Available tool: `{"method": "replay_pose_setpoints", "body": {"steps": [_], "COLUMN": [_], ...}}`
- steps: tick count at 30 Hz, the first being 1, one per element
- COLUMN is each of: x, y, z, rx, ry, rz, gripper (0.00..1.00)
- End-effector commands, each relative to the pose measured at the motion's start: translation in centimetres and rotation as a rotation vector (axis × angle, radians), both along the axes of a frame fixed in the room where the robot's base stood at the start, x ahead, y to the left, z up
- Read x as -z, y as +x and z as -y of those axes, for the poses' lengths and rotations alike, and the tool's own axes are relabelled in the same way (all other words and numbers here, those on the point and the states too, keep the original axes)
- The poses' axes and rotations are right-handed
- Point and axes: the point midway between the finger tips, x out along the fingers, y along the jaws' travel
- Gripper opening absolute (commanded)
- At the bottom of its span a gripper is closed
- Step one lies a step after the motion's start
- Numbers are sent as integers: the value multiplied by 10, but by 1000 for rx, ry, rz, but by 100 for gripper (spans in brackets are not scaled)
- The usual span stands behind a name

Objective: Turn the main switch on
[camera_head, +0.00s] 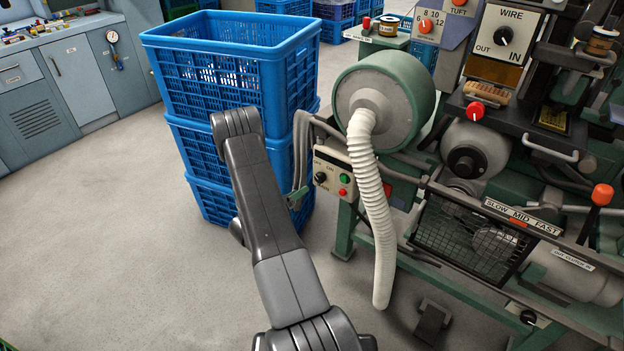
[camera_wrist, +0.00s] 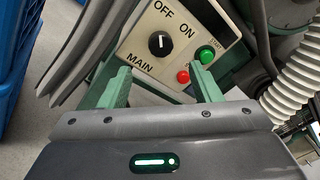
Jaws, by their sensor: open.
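The main switch (camera_wrist: 160,43) is a round black knob with a white mark, on a cream panel labelled OFF, ON and MAIN. In the wrist view its white mark points up toward OFF, and ON lies to the upper right. In the head view the switch (camera_head: 320,178) sits at the left of a small control box on the green machine. My gripper (camera_wrist: 161,86) is open, its two green fingers apart, with the knob ahead between them in the picture. The fingers do not appear to touch it. In the head view my arm hides most of the gripper.
A green button (camera_wrist: 205,55) and a red button (camera_wrist: 183,76) are right of the switch. A white ribbed hose (camera_head: 372,200) hangs close to the box's right. Stacked blue crates (camera_head: 215,130) stand left of the machine.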

Motion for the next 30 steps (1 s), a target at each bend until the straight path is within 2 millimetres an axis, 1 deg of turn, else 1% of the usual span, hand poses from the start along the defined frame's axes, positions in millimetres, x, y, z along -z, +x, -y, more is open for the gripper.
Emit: {"method": "replay_pose_setpoints", "body": {"steps": [1,6,12,18,26,27,29,30], "x": [-1,-1,-1,0,0,0,0,0], "y": [8,34,57,66,67,67,67,67], "z": [10,35,55,64,64,64,64,64], "rx": [5,5,2,1,0,0,0,0], "ry": [0,0,0,0,-1,-1,-1,0], "rz": [1,1,1,-1,-1,-1,-1,0], "gripper": [57,57,57,57,57,54,42,34]}}
